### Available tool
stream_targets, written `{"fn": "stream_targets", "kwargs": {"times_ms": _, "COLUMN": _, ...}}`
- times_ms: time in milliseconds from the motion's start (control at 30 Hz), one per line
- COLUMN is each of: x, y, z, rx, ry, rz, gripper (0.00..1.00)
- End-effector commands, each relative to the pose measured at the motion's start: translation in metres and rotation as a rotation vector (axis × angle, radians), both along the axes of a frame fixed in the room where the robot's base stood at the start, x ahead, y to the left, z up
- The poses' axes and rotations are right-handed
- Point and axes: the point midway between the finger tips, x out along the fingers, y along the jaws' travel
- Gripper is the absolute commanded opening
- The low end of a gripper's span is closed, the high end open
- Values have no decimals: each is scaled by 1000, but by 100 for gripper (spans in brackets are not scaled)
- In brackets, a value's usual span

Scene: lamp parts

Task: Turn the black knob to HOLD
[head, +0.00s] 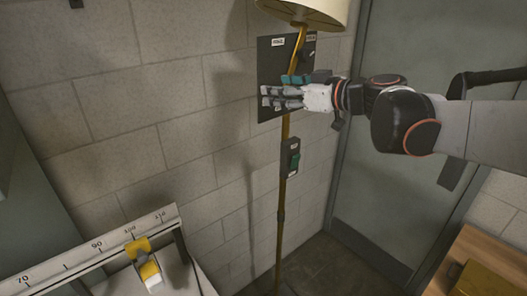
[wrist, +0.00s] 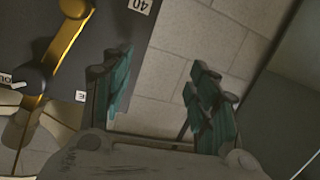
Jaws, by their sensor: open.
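A dark panel (head: 270,62) with small white labels is on the block wall in the head view. A small black knob (head: 309,53) with a light mark shows at its upper right, partly beside the lamp pole. My gripper (head: 274,90) is open in front of the panel's lower part, below the knob, fingers pointing left. In the wrist view my gripper (wrist: 160,92) has its teal-padded fingers apart with nothing between them. The panel (wrist: 110,35) fills the upper left there, with a "40" label. A dark round part with a white mark (wrist: 18,85) sits at the left edge. The HOLD label is not readable.
A floor lamp with a brass pole (head: 278,225) and cream shade (head: 310,10) stands in front of the panel, close to my gripper. A box with a green switch (head: 293,159) is below. A scale with a yellow slider (head: 139,247) is at lower left, a grey door (head: 395,190) at right.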

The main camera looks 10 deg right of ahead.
Motion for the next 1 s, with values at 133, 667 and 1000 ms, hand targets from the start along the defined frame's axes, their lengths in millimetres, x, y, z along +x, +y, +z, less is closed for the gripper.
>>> {"fn": "stream_targets", "kwargs": {"times_ms": 133, "x": -16, "y": 10, "z": -23, "rx": -11, "ry": 51, "rz": 2, "gripper": 54}}
{"fn": "stream_targets", "kwargs": {"times_ms": 667, "x": -66, "y": 21, "z": -99, "rx": -51, "ry": 231, "rz": -30, "gripper": 54}}
{"fn": "stream_targets", "kwargs": {"times_ms": 1000, "x": -94, "y": 18, "z": -146, "rx": -72, "ry": 337, "rz": -74, "gripper": 54}}
